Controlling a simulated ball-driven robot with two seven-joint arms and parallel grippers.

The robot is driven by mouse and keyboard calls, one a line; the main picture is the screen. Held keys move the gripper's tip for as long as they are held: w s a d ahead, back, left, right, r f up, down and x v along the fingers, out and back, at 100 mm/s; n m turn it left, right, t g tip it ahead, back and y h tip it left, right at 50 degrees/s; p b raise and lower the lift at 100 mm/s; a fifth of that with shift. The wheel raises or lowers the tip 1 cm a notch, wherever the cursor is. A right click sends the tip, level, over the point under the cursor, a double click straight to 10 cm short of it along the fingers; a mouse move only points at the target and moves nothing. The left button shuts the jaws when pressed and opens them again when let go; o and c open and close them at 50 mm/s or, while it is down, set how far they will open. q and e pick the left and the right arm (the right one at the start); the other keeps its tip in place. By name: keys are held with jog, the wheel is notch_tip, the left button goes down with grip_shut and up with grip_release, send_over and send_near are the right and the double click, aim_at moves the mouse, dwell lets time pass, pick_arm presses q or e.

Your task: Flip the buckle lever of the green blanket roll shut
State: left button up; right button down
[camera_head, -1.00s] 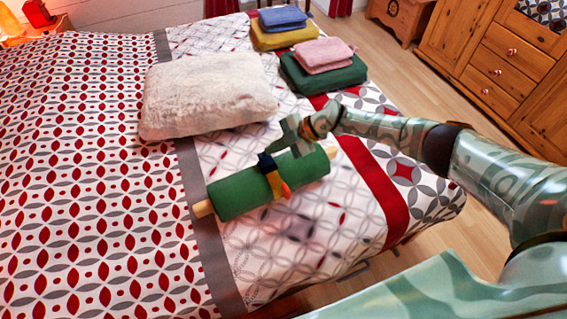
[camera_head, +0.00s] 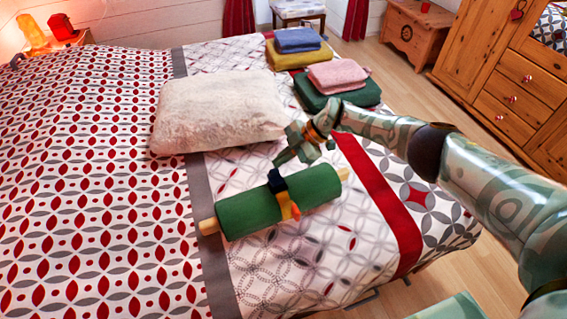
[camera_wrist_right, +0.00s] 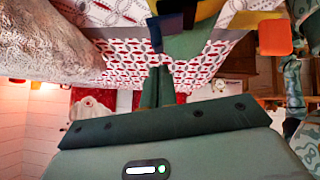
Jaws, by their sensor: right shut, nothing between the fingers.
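The green blanket roll (camera_head: 248,212) lies on the bed, with a pale rod end showing at each side. A yellow-orange strap (camera_head: 289,206) goes around it, with a dark buckle (camera_head: 277,182) on its upper side. The buckle lever is too small to tell apart clearly from the buckle. My right gripper (camera_head: 284,160) is shut and empty, just behind and above the roll, apart from the buckle. In the right wrist view its fingers (camera_wrist_right: 157,88) are together, with the roll (camera_wrist_right: 192,44) and dark buckle parts near the top. My left gripper is not in view.
A cream pillow (camera_head: 215,103) lies behind the roll. Folded green (camera_head: 340,97), pink (camera_head: 338,76), yellow (camera_head: 300,57) and blue (camera_head: 297,40) textiles are stacked farther back. The patterned bed (camera_head: 100,190) is clear left of the roll. A wooden cabinet (camera_head: 505,65) stands at right.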

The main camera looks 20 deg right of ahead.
jog(key=shift+r, duration=0.1)
jog(key=p+v, duration=0.3)
jog(key=v, duration=1.3)
jog(key=shift+d, duration=0.15)
jog(key=shift+d, duration=0.1)
